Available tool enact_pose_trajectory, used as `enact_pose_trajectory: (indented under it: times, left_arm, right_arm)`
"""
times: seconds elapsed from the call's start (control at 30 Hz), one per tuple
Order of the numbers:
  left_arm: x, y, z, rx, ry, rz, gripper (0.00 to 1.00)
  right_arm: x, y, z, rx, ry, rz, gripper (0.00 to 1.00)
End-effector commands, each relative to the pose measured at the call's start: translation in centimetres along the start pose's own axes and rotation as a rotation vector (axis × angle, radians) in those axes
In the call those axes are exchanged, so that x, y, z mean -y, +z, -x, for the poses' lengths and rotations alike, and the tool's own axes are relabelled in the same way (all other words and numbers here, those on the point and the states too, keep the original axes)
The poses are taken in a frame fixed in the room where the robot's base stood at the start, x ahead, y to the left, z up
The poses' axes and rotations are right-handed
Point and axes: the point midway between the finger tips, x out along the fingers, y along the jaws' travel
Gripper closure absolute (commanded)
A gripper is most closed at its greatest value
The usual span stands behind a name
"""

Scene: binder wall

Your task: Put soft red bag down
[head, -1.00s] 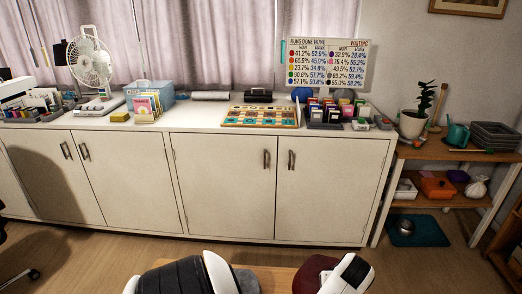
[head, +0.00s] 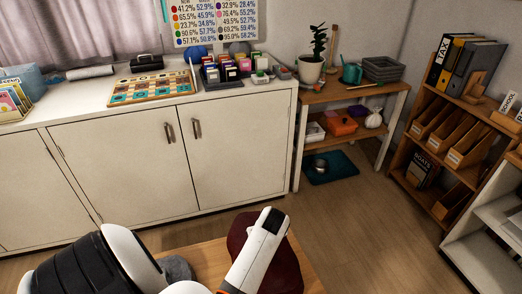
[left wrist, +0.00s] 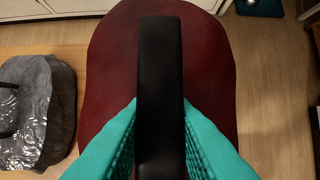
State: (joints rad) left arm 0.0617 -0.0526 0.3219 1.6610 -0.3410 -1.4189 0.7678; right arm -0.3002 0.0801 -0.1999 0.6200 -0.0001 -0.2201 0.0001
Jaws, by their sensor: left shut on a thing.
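The soft red bag (head: 284,262) shows dark red at the bottom of the head view, partly behind my left arm. In the left wrist view the bag (left wrist: 110,70) fills the middle, with a black handle (left wrist: 161,80) running up across it. The teal fingers of my left gripper (left wrist: 160,150) are shut on this handle from both sides. In the head view my arm hides the fingertips. The bag overlaps a wooden surface (head: 212,258); I cannot tell whether it touches it. My right gripper is not in view.
A grey bag (left wrist: 38,110) lies on the wooden surface, left of the red bag. A white cabinet (head: 130,165) stands ahead. A low wooden shelf (head: 345,95) and a binder shelf (head: 440,145) stand at the right. The floor (head: 370,220) between is clear.

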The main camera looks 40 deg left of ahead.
Motion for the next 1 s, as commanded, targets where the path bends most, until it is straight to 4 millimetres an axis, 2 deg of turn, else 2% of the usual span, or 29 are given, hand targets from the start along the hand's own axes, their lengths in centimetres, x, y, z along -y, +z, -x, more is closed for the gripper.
enact_pose_trajectory:
  times: [0.17,0.43,0.87,0.9,1.0]
  left_arm:
    - [0.1,-0.2,-0.9,0.005,-0.003,0.0,1.0]
    - [0.1,-1.4,-3.8,0.006,-0.004,0.001,1.0]
    - [0.2,-1.6,-4.3,0.006,-0.005,0.001,1.0]
    - [0.1,-1.8,-4.5,0.001,-0.002,0.0,0.77]
    - [0.0,-1.8,-4.5,0.001,-0.002,0.0,0.6]
  right_arm:
    - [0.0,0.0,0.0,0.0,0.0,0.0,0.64]
    - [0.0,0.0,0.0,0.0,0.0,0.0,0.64]
    - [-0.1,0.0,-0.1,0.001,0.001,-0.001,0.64]
    - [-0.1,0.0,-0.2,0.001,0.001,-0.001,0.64]
    - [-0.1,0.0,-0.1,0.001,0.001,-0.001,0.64]
